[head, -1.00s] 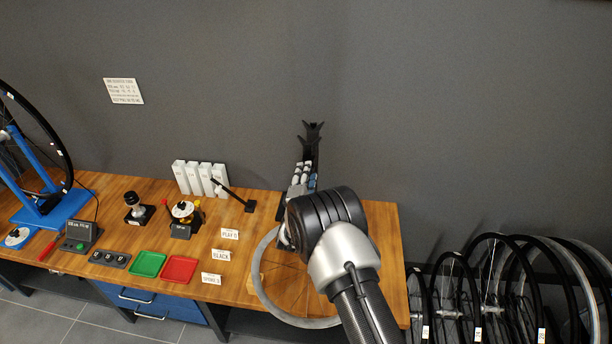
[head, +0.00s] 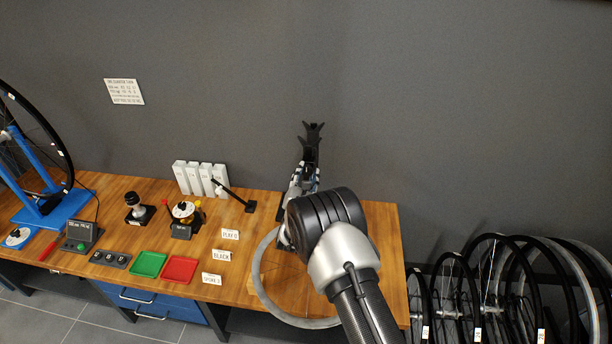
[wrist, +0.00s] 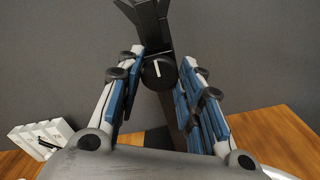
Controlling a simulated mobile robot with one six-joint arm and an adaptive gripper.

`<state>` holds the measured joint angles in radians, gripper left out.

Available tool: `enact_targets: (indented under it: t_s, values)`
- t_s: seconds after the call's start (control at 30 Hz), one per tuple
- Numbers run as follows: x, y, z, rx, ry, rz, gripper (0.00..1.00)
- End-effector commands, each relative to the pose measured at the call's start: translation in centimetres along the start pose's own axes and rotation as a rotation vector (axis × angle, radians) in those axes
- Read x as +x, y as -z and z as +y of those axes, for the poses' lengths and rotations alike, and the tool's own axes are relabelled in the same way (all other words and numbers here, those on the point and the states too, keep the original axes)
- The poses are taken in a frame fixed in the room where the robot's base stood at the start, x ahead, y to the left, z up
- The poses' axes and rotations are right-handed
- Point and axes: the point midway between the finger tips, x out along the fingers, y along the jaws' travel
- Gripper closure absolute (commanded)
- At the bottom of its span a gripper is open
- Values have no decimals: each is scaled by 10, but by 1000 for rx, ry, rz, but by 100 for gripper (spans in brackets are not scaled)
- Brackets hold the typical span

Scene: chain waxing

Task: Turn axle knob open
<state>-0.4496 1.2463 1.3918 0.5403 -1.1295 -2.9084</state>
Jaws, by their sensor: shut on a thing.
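The axle knob (wrist: 158,74) is a round black disc with a short, near-vertical white mark on its face. It sits on a dark upright stand with a forked top (wrist: 152,20), which also rises behind my arm in the head view (head: 312,142). My gripper (wrist: 160,64) has its blue-padded fingers on either side of the knob, shut on it. In the head view my gripper (head: 303,180) is small and partly hidden by my own wrist. The knob is hidden there.
A wheel rim (head: 266,295) lies on the wooden bench (head: 385,230) below my arm. Label cards (head: 222,255), a green tray (head: 149,264) and a red tray (head: 180,270) are to the left. White boxes (head: 194,178) stand behind. Several wheels (head: 497,285) stand right of the bench.

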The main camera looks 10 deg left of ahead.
Motion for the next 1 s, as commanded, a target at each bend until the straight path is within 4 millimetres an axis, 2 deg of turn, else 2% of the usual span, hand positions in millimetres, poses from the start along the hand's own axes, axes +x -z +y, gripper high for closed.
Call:
enact_targets:
  t_s: [0.6, 0.63, 0.9, 1.0]
  values:
    - [0, 0, 0, -42, 0, 0, 90]
    - [0, 0, 0, -42, 0, 0, 65]
    - [0, 0, 0, -41, 0, 0, 47]
    - [0, 0, 0, -40, 0, 0, 46]
